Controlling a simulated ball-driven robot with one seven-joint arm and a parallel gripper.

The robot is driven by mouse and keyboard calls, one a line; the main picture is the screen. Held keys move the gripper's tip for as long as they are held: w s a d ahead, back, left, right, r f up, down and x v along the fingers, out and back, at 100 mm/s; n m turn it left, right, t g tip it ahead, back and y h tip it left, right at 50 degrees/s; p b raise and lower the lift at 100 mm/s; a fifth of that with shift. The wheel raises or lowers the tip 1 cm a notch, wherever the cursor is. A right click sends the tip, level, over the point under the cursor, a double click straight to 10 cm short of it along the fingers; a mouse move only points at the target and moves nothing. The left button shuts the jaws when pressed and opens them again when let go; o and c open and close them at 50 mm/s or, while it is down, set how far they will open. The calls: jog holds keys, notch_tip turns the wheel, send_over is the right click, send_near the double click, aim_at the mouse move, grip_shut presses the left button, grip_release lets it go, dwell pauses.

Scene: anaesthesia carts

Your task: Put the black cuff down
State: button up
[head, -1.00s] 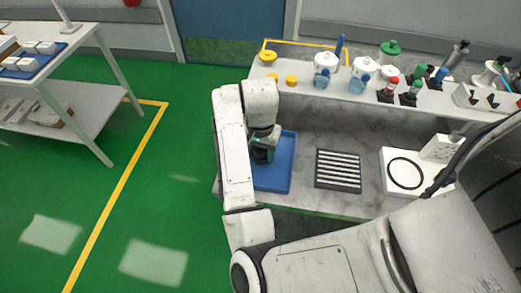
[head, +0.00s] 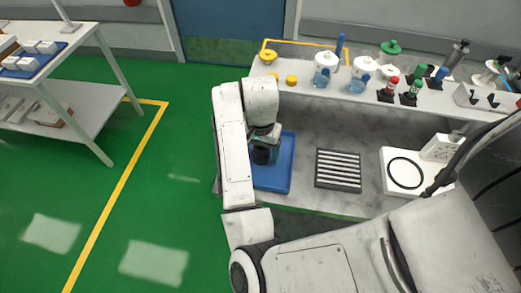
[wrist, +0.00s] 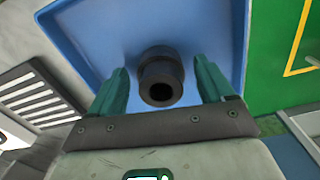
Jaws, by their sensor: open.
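The black cuff (wrist: 160,78) is a short dark stepped cylinder with a round opening. In the wrist view it is over the blue tray (wrist: 75,42), between the two green fingers of my gripper (wrist: 160,85). The fingers are open, with a gap on each side of the cuff. The cuff appears to stand on the tray floor. In the head view my gripper (head: 264,150) is low over the left part of the blue tray (head: 284,178), and my arm hides part of the tray. The cuff is hard to tell from the gripper there.
A dark slotted rack (head: 338,171) stands right of the tray. A white device with a black ring (head: 405,172) is further right. Bottles and jars, such as a blue-based jar (head: 322,76), line the back shelf. Bare counter (head: 302,165) lies between tray and rack.

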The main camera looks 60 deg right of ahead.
notch_tip(320, 180, up, 12)
jog(key=p, duration=0.2)
jog(key=shift+f, duration=0.2)
